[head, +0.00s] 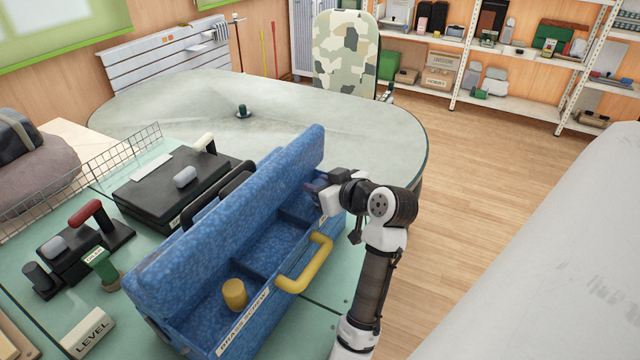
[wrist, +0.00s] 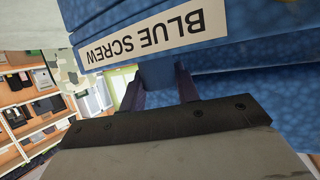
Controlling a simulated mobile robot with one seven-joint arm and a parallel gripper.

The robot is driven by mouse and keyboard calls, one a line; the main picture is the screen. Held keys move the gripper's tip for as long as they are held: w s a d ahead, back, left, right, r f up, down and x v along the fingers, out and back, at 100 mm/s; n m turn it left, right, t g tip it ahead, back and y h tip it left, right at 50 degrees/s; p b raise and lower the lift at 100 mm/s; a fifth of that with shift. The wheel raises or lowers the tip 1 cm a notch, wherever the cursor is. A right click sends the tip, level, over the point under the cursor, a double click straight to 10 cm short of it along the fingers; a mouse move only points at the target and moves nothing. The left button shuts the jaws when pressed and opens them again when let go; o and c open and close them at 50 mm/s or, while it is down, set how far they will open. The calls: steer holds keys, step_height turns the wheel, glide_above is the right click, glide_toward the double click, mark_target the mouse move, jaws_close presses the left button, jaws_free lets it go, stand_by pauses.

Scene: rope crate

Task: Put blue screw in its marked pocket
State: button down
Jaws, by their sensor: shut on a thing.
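The blue crate (head: 170,290) has an open row of pockets, with its lid standing up along the left side. My gripper (head: 317,187) is at the far end of the row, by the last pocket. In the wrist view my gripper (wrist: 159,88) is shut on a smooth blue piece, the blue screw (wrist: 158,73). Only a small part of it shows between the dark fingers. A white label (wrist: 155,38) reading BLUE SCREW, upside down, is on the crate wall just beyond the fingers. I cannot tell whether the screw touches the pocket floor.
A yellow cylinder (head: 235,293) stands in the near pocket. A yellow handle (head: 305,265) arches out from the crate's right side. The middle pocket (head: 262,245) looks empty. A black case (head: 165,185) and a red-handled tool (head: 90,213) stand left of the crate.

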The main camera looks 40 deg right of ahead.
steer(key=shift+f, duration=0.35)
steer(key=c, duration=0.9)
jaws_free()
steer(key=shift+c, duration=0.2)
steer(key=shift+r, duration=0.15)
